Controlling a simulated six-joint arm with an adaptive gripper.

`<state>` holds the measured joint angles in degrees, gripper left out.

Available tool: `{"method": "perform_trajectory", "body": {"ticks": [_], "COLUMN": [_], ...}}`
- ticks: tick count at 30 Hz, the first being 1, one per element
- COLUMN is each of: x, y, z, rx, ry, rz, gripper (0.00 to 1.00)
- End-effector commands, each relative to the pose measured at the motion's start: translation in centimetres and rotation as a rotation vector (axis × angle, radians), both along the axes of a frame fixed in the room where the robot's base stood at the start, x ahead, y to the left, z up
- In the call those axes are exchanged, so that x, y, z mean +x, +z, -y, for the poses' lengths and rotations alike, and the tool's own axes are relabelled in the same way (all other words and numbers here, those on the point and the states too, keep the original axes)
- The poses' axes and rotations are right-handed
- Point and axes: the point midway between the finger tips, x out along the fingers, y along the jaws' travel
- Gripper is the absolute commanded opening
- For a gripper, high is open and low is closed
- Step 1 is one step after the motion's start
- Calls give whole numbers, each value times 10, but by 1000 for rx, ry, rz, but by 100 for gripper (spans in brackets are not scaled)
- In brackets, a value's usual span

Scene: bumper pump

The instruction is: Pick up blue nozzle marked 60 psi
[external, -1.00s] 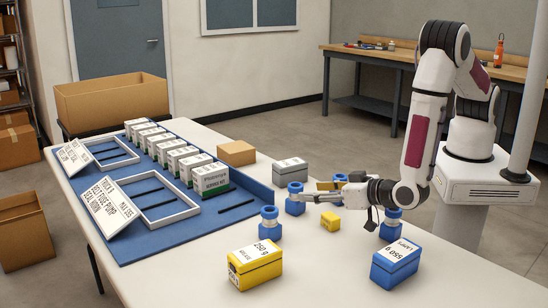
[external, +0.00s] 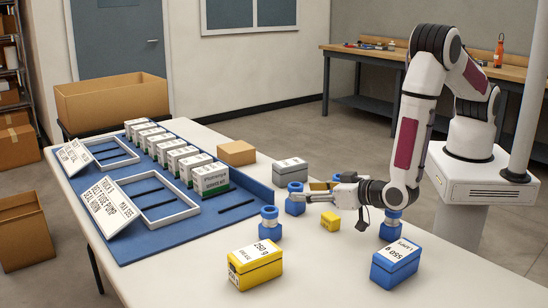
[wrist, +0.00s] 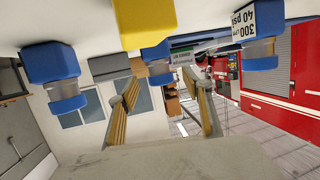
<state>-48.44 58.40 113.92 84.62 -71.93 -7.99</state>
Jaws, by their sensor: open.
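Several blue nozzles stand on the white table. One nozzle (external: 295,199) is at the tips of my gripper (external: 304,197). Another nozzle (external: 270,223) stands nearer the front left, and a third nozzle (external: 390,231) stands to the right below my wrist. My gripper is open and empty, with its tan finger pads (wrist: 165,105) apart in the wrist view. That view also shows a left nozzle (wrist: 50,65), a middle nozzle (wrist: 157,68) and a right nozzle (wrist: 262,55). No 60 psi marking is legible on any nozzle. My gripper partly hides the nozzles behind it.
A yellow box (external: 247,276), a blue box (external: 389,275), a small yellow block (external: 330,225) and a grey box (external: 289,178) surround my gripper. White boxes (external: 190,165) and trays (external: 165,209) sit on the blue mat (external: 140,239).

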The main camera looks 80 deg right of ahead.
Motion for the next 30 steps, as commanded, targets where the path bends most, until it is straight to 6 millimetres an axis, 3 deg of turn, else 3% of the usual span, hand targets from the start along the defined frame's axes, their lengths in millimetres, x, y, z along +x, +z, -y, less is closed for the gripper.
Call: {"method": "perform_trajectory", "body": {"ticks": [8,22,30], "x": [2,34,40], "y": [-1,-15,-17], "z": [2,24,28], "rx": [0,0,0], "ry": [-1,-2,0], "rz": [0,-1,-1], "gripper": [50,50,50]}}
